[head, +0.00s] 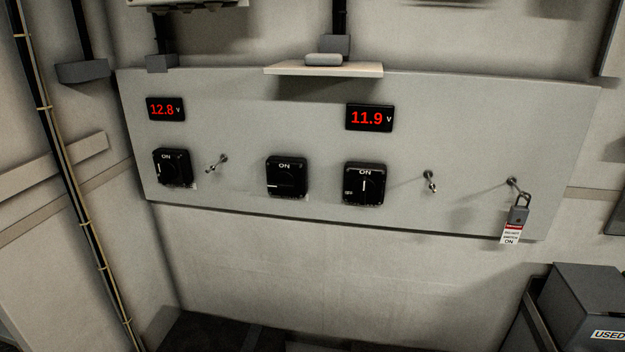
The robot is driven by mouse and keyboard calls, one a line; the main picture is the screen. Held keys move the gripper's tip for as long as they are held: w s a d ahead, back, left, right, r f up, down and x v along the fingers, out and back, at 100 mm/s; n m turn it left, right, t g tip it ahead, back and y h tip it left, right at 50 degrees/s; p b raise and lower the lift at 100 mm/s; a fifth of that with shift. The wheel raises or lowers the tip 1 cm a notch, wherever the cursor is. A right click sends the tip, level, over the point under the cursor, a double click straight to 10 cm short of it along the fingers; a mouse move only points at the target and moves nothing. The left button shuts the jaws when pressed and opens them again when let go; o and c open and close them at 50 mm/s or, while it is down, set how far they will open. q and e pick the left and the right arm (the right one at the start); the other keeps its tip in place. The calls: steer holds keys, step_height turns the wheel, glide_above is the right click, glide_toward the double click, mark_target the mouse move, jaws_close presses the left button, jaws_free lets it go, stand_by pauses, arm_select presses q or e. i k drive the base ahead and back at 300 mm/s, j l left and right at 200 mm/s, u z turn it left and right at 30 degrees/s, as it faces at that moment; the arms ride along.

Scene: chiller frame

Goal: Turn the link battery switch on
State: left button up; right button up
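Three black rotary switches marked ON at the top are mounted on a grey panel (240,120). The left switch (172,167) has its white knob mark upright. The middle switch (287,177) has its white mark lying level, pointing sideways. The right switch (365,184) has its white mark upright. I cannot read a link label; the middle switch sits between the other two. Neither of my grippers is in view.
Red displays read 12.8 V (166,109) and 11.9 V (369,117). Metal pegs (217,163) and (430,182) stick out from the panel. A tagged padlock (519,212) hangs from another peg. A small shelf (322,70) juts out above. A grey box (585,300) stands lower right.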

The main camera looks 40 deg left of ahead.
mark_target(284, 181)
steer(key=u, duration=1.35)
